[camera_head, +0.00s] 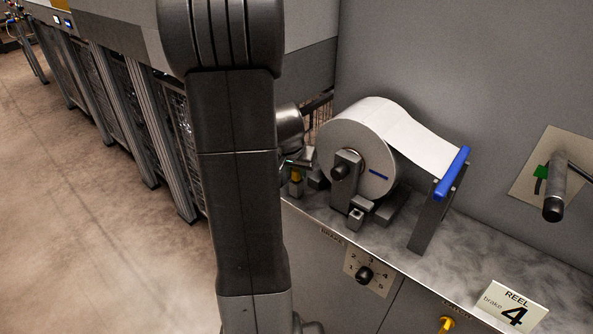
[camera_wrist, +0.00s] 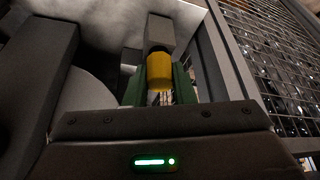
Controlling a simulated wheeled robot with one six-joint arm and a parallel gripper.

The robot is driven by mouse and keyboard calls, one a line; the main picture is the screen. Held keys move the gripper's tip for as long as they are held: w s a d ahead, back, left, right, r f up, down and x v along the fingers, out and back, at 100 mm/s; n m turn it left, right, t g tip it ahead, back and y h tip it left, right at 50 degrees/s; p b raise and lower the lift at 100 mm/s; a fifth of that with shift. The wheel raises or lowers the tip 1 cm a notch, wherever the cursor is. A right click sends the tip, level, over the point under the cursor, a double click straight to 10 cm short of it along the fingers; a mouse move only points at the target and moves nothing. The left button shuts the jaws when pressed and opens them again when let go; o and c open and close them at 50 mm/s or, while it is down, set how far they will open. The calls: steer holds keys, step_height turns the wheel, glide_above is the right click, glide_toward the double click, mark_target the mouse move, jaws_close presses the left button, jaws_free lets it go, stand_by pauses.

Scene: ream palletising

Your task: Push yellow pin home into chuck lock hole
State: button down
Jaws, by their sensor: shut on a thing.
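The yellow pin (camera_wrist: 159,72) is held between the green fingers of my gripper (camera_wrist: 160,88) in the wrist view. Its far end meets or lies right before a grey block (camera_wrist: 161,32), with a dark band between them; I cannot tell whether it is inside a hole. In the head view the pin (camera_head: 296,175) is a small yellow patch at my gripper (camera_head: 297,164), left of the white paper reel (camera_head: 341,130). My arm hides part of that side. The reel's near chuck (camera_head: 345,172) is grey with a dark knob.
A blue-topped bar (camera_head: 453,172) carries the paper web right of the reel. The counter (camera_head: 480,225) is bare near a "REEL brake 4" card (camera_head: 513,306). A numbered brake dial (camera_head: 365,275) is on the front. Mesh fencing (camera_wrist: 270,60) stands close at the right in the wrist view.

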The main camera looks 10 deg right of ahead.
steer(key=shift+r+p, duration=1.6)
steer(key=shift+r, duration=0.8)
steer(key=shift+r+p, duration=1.4)
steer(key=shift+r, duration=0.6)
steer(key=shift+f, duration=0.1)
